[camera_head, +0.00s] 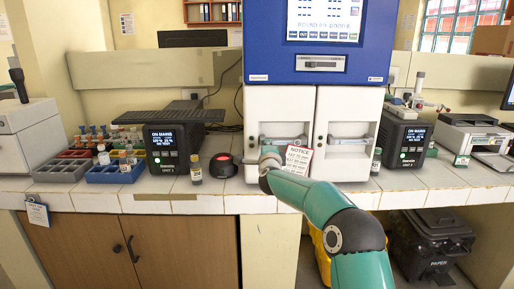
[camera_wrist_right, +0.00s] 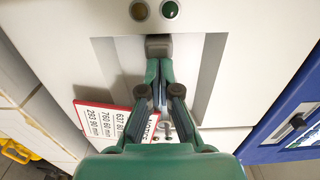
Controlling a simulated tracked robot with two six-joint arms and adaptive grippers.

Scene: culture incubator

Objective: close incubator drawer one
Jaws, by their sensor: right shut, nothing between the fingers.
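The incubator (camera_head: 318,60) is a tall cabinet with a blue top and two white fronts side by side, a left front (camera_head: 265,105) and a right front (camera_head: 352,100). Both fronts look flush in the head view; no drawer visibly sticks out. My right arm reaches to the lower left front. In the right wrist view my right gripper (camera_wrist_right: 157,72) is shut and empty, its tips at a dark handle (camera_wrist_right: 158,42) in a grey recess, seemingly touching it. In the head view the fingers are mostly hidden behind my wrist. My left gripper is out of view.
A notice card (camera_head: 297,160) stands right beside my wrist. Black display units (camera_head: 170,147) flank the incubator. A printer (camera_head: 472,137) stands far right.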

